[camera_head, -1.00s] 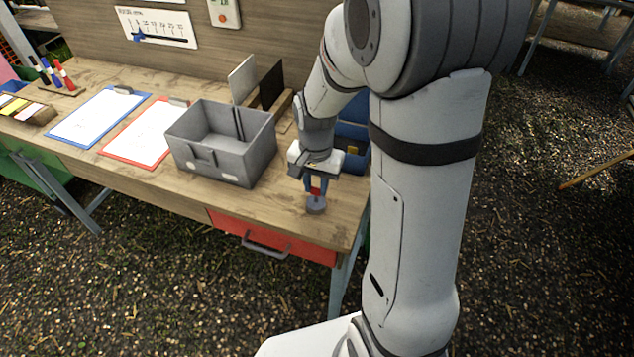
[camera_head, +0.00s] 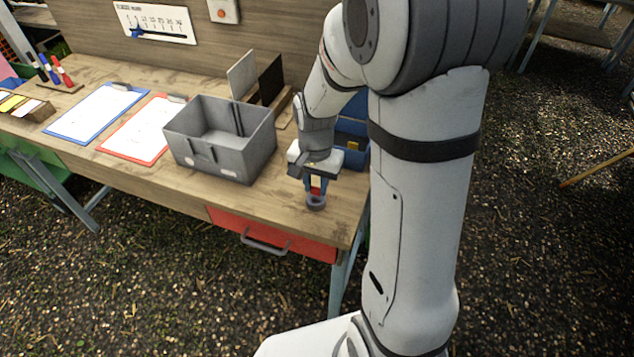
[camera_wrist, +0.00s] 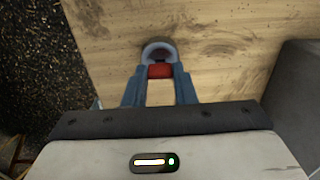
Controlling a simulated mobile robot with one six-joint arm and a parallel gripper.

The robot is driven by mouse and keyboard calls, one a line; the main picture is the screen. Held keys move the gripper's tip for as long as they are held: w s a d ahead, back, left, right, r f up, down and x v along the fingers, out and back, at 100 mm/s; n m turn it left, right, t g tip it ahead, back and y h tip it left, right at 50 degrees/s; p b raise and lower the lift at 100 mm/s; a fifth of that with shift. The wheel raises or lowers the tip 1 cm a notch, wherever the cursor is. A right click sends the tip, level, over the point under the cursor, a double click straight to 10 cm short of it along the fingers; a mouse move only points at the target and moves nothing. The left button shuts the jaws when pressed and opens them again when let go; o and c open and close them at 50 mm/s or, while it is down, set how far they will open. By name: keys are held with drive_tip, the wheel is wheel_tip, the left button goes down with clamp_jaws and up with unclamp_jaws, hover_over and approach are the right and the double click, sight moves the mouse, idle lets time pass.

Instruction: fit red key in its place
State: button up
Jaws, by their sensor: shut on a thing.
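The red key (camera_wrist: 160,71) is between the two blue fingers of my gripper (camera_wrist: 160,88) in the wrist view. The gripper is shut on it. In the head view my gripper (camera_head: 316,186) points down near the table's front right corner, with the red of the key (camera_head: 316,191) low between the fingers. A round grey holder with a raised rim (camera_head: 316,203) stands on the table directly under the key. It also shows in the wrist view (camera_wrist: 158,47), just beyond the key. The key's lower end is hidden, so I cannot tell whether it is inside the ring.
A grey open bin (camera_head: 221,140) stands left of my gripper. A blue bin (camera_head: 351,158) with something yellow is behind it, partly hidden by my arm. Blue and red clipboards lie further left. The wooden table's (camera_head: 270,205) front edge is close; a red drawer (camera_head: 275,236) is below.

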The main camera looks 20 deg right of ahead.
drive_tip(key=o, duration=1)
drive_tip(key=shift+o, duration=0.2)
drive_tip(key=shift+r, duration=0.15)
wheel_tip(320, 180, up, 8)
drive_tip(key=shift+f, duration=0.2)
drive_tip(key=s+r+n+t, duration=0.1)
drive_tip(key=s+r+n, duration=0.2)
drive_tip(key=s, duration=0.4)
drive_tip(key=s+r+n+t, duration=0.1)
drive_tip(key=s+r+n, duration=0.2)
drive_tip(key=s, duration=0.4)
drive_tip(key=shift+d+n+t, duration=0.2)
drive_tip(key=shift+n+t, duration=0.2)
drive_tip(key=shift+n, duration=0.2)
